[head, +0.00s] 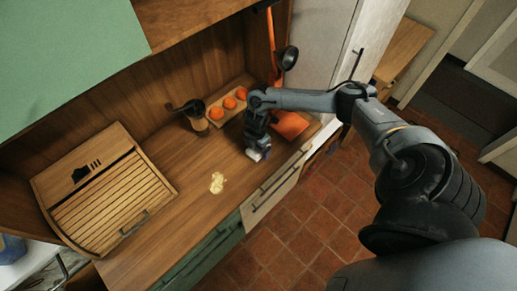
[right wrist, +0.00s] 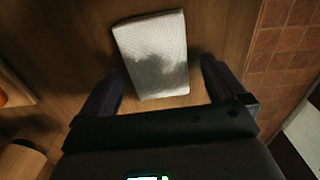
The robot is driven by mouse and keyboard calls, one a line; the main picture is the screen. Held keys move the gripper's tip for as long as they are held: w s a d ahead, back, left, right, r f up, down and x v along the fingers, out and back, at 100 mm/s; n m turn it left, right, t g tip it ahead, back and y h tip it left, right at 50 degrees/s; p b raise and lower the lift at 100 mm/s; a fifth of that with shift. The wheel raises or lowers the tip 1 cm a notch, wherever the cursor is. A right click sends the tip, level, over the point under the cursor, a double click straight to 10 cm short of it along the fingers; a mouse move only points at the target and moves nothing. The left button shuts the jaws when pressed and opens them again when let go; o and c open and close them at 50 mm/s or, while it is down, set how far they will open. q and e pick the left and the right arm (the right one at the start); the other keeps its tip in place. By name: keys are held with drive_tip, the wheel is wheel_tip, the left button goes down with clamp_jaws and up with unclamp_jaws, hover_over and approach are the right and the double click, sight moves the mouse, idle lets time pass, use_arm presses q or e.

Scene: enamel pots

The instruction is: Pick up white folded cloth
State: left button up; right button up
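The white folded cloth (right wrist: 152,52) lies flat on the wooden counter in the right wrist view, a textured rectangle slightly tilted. My right gripper (right wrist: 162,76) is open, with one dark finger on each side of the cloth's near end. The fingers look apart from the cloth; their height above the counter is hard to tell. In the head view my right gripper (head: 258,151) points down over the counter near its front edge. A small white patch shows at its tip, and most of the cloth is hidden there. My left gripper is not in view.
A wooden tray with oranges (head: 229,103) and a brown grinder-like pot (head: 197,119) stand behind the gripper. An orange flat item (head: 291,124) lies to its right. A roll-top box (head: 105,190) is at left.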

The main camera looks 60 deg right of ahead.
sight(257, 149)
drive_tip(key=c, duration=1)
drive_tip(key=shift+c, duration=0.2)
drive_tip(key=shift+r, duration=0.1)
drive_tip(key=shift+r, duration=0.75)
wheel_tip(257, 149, up, 3)
drive_tip(key=shift+f, duration=0.1)
drive_tip(key=s+d+r, duration=0.2)
drive_tip(key=s+r, duration=0.4)
drive_tip(key=s, duration=0.5)
drive_tip(key=shift+s+r, duration=0.2)
drive_tip(key=shift+r, duration=0.1)
